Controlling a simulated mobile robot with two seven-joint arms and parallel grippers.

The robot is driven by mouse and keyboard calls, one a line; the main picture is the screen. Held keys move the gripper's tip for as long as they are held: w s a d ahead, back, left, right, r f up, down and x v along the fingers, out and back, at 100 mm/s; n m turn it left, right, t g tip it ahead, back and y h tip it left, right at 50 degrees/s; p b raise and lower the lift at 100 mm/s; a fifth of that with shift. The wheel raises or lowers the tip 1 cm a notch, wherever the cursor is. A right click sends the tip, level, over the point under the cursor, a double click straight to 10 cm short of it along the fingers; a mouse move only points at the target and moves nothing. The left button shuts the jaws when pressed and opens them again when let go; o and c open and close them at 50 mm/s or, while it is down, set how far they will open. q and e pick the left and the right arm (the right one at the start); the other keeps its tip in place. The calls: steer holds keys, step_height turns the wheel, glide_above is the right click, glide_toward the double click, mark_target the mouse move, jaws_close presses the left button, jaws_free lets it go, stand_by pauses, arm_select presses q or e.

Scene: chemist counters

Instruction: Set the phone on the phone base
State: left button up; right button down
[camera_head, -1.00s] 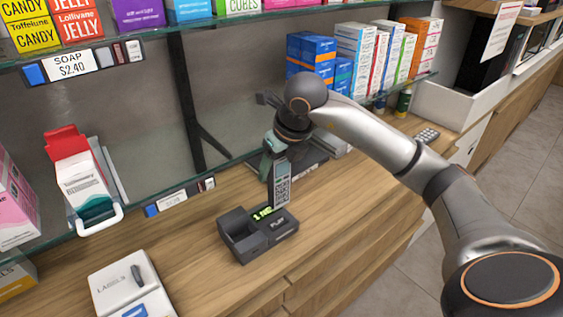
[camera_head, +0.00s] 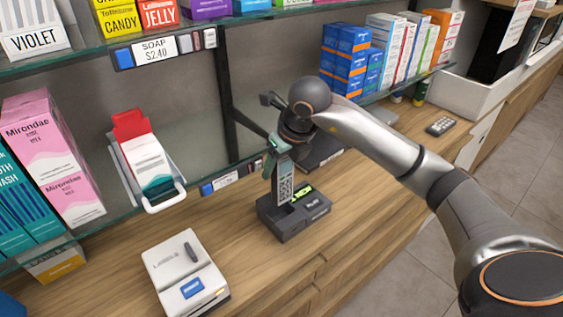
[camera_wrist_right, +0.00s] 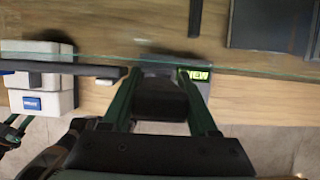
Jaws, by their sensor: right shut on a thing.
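The phone (camera_head: 285,182), a slim grey handset with a keypad face, hangs roughly upright in the head view. My right gripper (camera_head: 277,150) is shut on its upper part. The dark phone base (camera_head: 302,221) sits on the wooden counter directly below, with a green lit display. The phone's lower end is over the base's cradle side, left of the display; I cannot tell whether it touches. In the right wrist view, the green fingers of the right gripper (camera_wrist_right: 161,112) flank the phone's dark end (camera_wrist_right: 160,98), and the base's display (camera_wrist_right: 195,75) shows beside them.
A white label printer (camera_head: 180,268) stands on the counter left of the base. A glass shelf (camera_head: 110,222) with boxes and a red-topped carton runs behind. A dark flat object (camera_head: 322,155) lies behind the gripper, and a small keypad (camera_head: 440,126) lies farther right.

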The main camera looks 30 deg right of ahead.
mark_target(278, 188)
steer(key=shift+a+f, duration=0.15)
steer(key=shift+a, duration=0.05)
steer(key=shift+f+b, duration=0.75)
steer(key=shift+f, duration=0.45)
steer(key=shift+f+b, duration=1.1)
steer(key=shift+f, duration=0.55)
steer(key=shift+f+b, duration=0.6)
steer(key=shift+b, duration=0.15)
steer(key=shift+c, duration=2.2)
jaws_free()
steer(key=shift+r, duration=0.1)
